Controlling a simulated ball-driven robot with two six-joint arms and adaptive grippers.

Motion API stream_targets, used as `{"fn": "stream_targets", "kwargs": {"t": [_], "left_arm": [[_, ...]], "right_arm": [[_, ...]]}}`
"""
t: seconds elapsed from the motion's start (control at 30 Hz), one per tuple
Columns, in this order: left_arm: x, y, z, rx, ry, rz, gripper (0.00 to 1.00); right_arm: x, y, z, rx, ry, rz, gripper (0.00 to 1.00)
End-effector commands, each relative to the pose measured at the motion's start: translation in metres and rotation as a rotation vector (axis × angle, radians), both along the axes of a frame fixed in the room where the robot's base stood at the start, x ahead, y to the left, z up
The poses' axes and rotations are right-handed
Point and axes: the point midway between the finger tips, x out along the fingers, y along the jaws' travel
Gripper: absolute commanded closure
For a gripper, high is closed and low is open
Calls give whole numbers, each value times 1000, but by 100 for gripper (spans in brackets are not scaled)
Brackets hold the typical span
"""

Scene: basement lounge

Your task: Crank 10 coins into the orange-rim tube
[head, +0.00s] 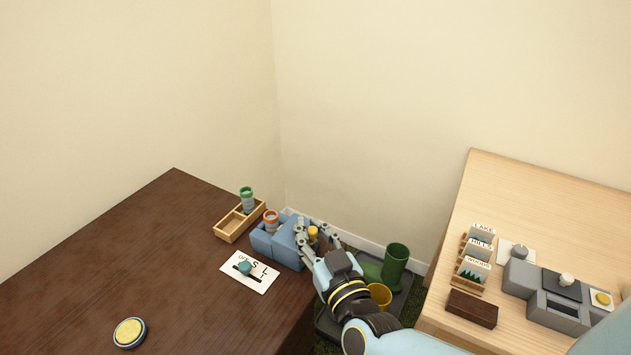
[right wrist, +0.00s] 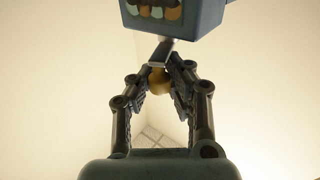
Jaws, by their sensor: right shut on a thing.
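A blue coin machine (head: 291,244) sits at the right edge of the dark table. The orange-rim tube (head: 271,218) stands upright at it, on its left part. A green-rim tube (head: 247,196) stands in a wooden tray behind. My right gripper (head: 310,235) is shut on the yellow crank knob (head: 313,232) at the machine's right side. In the right wrist view the knob (right wrist: 159,82) sits between the fingertips, below the machine's body (right wrist: 178,22), where several coloured coins show. The coins inside the orange-rim tube cannot be counted. My left gripper is out of view.
The wooden tray (head: 228,232) stands behind the machine. A yellow button (head: 130,332) is at front left. Green boots (head: 396,262) stand in the gap before the light wood table (head: 500,190).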

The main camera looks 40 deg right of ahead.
Motion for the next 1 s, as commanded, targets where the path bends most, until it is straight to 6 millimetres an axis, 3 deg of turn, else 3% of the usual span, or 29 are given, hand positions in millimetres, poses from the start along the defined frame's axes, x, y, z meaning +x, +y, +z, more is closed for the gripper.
{"fn": "stream_targets", "kwargs": {"t": [0.1, 0.4, 0.97, 1.0], "left_arm": [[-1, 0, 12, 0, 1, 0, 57], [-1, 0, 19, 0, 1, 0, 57], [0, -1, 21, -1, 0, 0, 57], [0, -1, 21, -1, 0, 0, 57]], "right_arm": [[0, 4, 1, 4, 2, -81, 100], [0, 9, -2, 1, 3, -206, 100], [0, 10, -4, -1, 4, -238, 100], [0, 10, -4, -1, 4, -238, 87]]}}
